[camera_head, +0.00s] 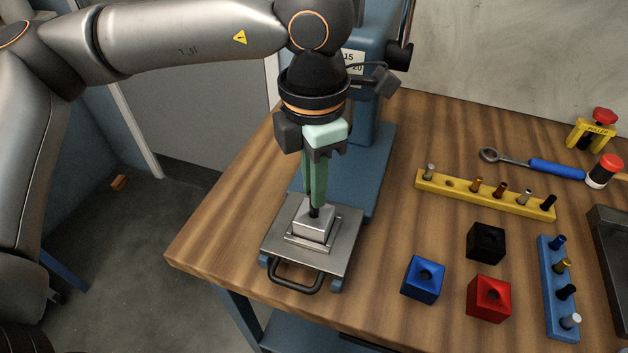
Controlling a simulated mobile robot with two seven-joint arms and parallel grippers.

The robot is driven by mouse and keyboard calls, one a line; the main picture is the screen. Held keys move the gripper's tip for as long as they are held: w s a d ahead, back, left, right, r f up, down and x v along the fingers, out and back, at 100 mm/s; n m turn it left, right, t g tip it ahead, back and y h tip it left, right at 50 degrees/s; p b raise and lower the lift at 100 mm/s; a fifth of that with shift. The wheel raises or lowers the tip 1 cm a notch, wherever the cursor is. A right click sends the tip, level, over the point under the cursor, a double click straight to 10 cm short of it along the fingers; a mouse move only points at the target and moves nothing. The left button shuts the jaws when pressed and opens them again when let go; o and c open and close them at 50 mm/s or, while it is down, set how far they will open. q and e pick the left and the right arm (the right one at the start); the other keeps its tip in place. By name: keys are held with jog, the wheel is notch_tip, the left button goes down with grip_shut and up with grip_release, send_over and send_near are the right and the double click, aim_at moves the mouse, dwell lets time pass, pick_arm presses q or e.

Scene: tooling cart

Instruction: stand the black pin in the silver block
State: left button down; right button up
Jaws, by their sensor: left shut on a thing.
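The silver block (314,226) sits on a square steel plate (341,248) at the left part of the bench. My left gripper (314,198) points down right above the block, its green fingers shut on the black pin (314,212). Only a short dark piece of the pin shows below the fingertips, upright, at the top of the block. I cannot tell how far it is inside the hole. The fingers hide the rest of the pin. My right gripper is not in view.
A blue press (375,160) stands behind the plate, close to my left arm. Blue (423,284), red (490,304) and black (486,247) blocks are to the right. Yellow (460,191) and blue (552,300) racks hold several pins.

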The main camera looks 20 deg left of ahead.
pick_arm(q)
jog(key=shift+f+b, duration=0.65)
jog(key=shift+b, duration=0.35)
dwell(1.7)
jog(key=shift+c, duration=1.9)
grip_release()
jog(key=shift+r, duration=0.1)
jog(key=shift+r+p, duration=1.7)
jog(key=shift+r, duration=1.2)
